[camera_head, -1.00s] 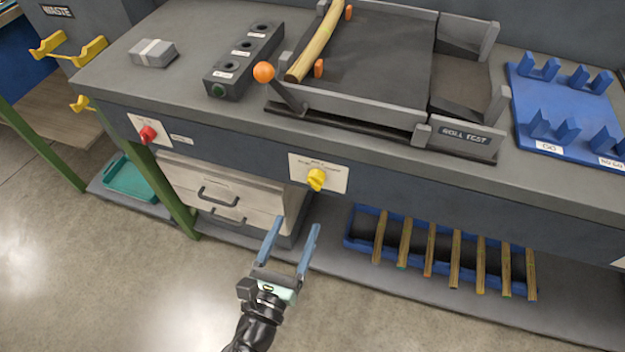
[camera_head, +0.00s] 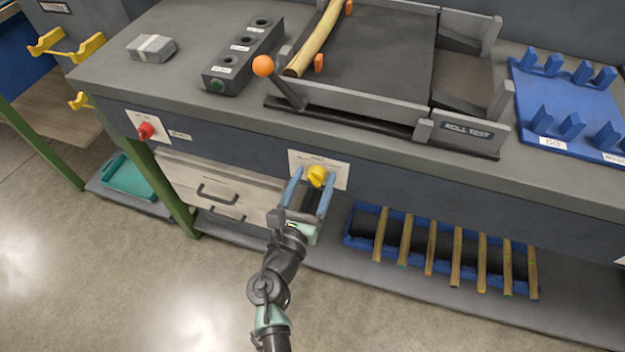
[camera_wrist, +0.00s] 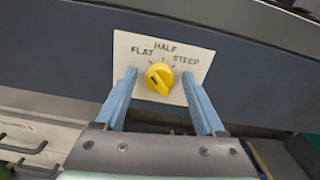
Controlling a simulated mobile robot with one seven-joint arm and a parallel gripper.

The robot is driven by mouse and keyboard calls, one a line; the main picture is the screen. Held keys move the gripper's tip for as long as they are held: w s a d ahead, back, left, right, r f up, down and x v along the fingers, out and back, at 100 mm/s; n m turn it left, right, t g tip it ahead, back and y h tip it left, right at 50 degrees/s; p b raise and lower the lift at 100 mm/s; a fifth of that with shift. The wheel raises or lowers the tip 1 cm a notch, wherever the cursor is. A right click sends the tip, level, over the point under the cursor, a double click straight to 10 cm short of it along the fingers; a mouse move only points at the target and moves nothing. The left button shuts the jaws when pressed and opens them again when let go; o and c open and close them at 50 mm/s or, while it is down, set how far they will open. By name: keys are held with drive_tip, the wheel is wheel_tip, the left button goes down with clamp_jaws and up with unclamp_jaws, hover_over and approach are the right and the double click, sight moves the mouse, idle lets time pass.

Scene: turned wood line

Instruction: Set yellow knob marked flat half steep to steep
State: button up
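The yellow knob (camera_head: 316,176) sits on a white plate (camera_head: 338,181) on the bench's dark front. In the wrist view the knob (camera_wrist: 159,79) is under the words FLAT, HALF and STEEP, from left to right. A dark mark on the knob lies on its left side and seems turned towards FLAT. My gripper (camera_head: 312,172) is open in front of the plate. In the wrist view its two blue fingers (camera_wrist: 160,73) stand left and right of the knob, with a gap on each side. Nothing is held.
A red knob (camera_head: 145,131) is further left on the bench front. Drawers (camera_head: 215,188) stand below, and a blue tray (camera_head: 350,240) of several wooden sticks is at lower right. The roll test rig (camera_head: 350,105) with its orange-balled lever (camera_head: 263,66) is on the bench top.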

clamp_jaws()
idle(0.3)
drive_tip(key=m+b, duration=0.1)
drive_tip(key=m, duration=0.1)
drive_tip(key=m+b, duration=0.1)
drive_tip(key=shift+f+m+b, duration=0.2)
drive_tip(key=shift+m+b, duration=0.15)
drive_tip(key=shift+m, duration=0.05)
drive_tip(key=m+b, duration=0.3)
drive_tip(key=m, duration=0.2)
drive_tip(key=shift+d, duration=0.15)
drive_tip(key=m+b, duration=0.3)
drive_tip(key=m, duration=0.2)
drive_tip(key=shift+f, duration=0.1)
drive_tip(key=shift+m+b, duration=1.4)
drive_tip(key=shift+m, duration=0.6)
drive_tip(key=shift+o, duration=0.5)
unclamp_jaws()
